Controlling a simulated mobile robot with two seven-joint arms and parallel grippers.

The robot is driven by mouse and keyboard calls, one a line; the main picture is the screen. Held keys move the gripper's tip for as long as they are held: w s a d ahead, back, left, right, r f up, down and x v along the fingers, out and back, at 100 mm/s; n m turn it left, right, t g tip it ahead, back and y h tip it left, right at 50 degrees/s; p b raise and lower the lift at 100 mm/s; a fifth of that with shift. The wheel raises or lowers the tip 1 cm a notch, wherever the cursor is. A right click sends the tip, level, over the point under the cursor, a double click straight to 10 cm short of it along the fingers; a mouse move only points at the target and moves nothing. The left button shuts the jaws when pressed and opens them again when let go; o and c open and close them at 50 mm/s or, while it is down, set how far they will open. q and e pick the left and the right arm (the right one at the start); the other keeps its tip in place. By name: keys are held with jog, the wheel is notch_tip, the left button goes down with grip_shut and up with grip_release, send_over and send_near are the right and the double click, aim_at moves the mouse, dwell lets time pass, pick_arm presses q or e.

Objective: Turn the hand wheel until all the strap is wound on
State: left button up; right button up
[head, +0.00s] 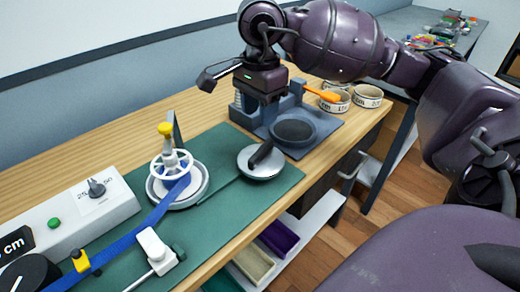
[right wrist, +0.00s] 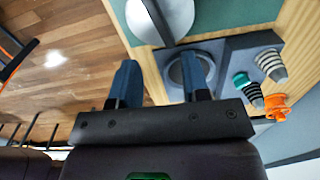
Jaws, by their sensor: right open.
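The white spoked hand wheel (head: 171,166) sits on a round silver reel (head: 178,190) on the green mat, with a yellow-topped post rising by it. The blue strap (head: 140,232) runs flat from the lower left to the reel; how much is wound on is hard to tell. My right gripper (head: 262,98) is well to the right of the wheel, over the grey stand. In the right wrist view its two fingers (right wrist: 158,64) are spread, with nothing held between them. The wheel is outside the right wrist view. My left gripper does not show.
A silver disc with a black handle (head: 262,162) lies between wheel and stand; the right wrist view shows it too (right wrist: 175,20). The grey stand (head: 322,128) holds a round dish (head: 293,131). A white control box (head: 65,215) is at left. Round tins (head: 368,96) stand behind.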

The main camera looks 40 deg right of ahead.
aim_at(260, 150)
notch_tip(260, 150, down, 9)
jog(key=n+b, duration=0.1)
jog(key=n, duration=0.2)
jog(key=shift+f, duration=0.2)
jog(key=shift+f+b, duration=0.35)
jog(key=shift+f, duration=0.4)
grip_shut()
